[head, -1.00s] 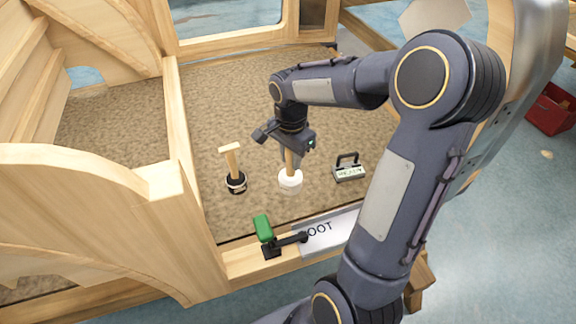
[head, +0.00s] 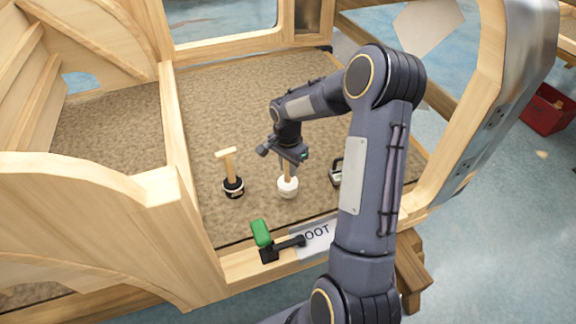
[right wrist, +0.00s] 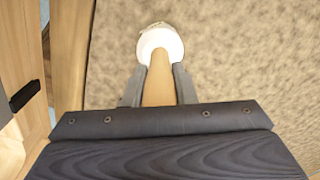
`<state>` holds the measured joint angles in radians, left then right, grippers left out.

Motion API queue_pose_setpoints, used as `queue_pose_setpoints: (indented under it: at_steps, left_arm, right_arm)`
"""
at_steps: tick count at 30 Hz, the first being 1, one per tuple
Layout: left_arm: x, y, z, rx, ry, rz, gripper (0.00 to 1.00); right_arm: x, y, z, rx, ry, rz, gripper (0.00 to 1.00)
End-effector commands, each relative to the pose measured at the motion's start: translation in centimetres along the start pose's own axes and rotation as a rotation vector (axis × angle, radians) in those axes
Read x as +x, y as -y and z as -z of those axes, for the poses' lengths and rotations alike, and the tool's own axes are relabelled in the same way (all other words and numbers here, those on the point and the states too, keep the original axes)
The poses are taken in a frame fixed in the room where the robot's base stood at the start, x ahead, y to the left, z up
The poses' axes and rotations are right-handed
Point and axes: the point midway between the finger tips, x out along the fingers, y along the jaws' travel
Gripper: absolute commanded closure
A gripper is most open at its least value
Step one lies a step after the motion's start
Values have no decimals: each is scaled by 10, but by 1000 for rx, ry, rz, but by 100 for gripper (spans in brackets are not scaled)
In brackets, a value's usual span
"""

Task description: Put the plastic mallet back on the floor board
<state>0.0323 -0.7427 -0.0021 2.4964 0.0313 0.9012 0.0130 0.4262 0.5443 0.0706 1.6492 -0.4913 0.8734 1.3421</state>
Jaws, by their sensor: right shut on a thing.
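The plastic mallet has a white head (head: 288,187) and a wooden handle. It is inside the wooden frame, over the brown floor board (head: 225,110). My right gripper (head: 288,163) is above the head, shut on the handle, which points up into the jaws. In the right wrist view the white head (right wrist: 161,43) lies beyond the fingertips (right wrist: 160,72), with the tan handle between the two fingers. I cannot tell whether the head touches the board. The left gripper is not in view.
A second mallet (head: 233,186) with a black head and wooden handle stands to the left. A small labelled case (head: 337,173), partly hidden by my arm, is to the right. A green-handled clamp (head: 262,233) and a lettered plate (head: 315,238) are on the front sill.

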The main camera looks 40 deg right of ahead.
Motion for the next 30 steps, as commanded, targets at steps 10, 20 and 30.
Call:
queue_pose_setpoints:
  at_steps: [10,20,30]
  left_arm:
    - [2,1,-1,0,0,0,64]
    - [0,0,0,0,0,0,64]
    - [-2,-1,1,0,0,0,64]
  right_arm:
    - [3,0,0,0,1,-1,56]
    - [0,0,0,0,1,-2,54]
    - [-57,1,0,0,-3,4,54]
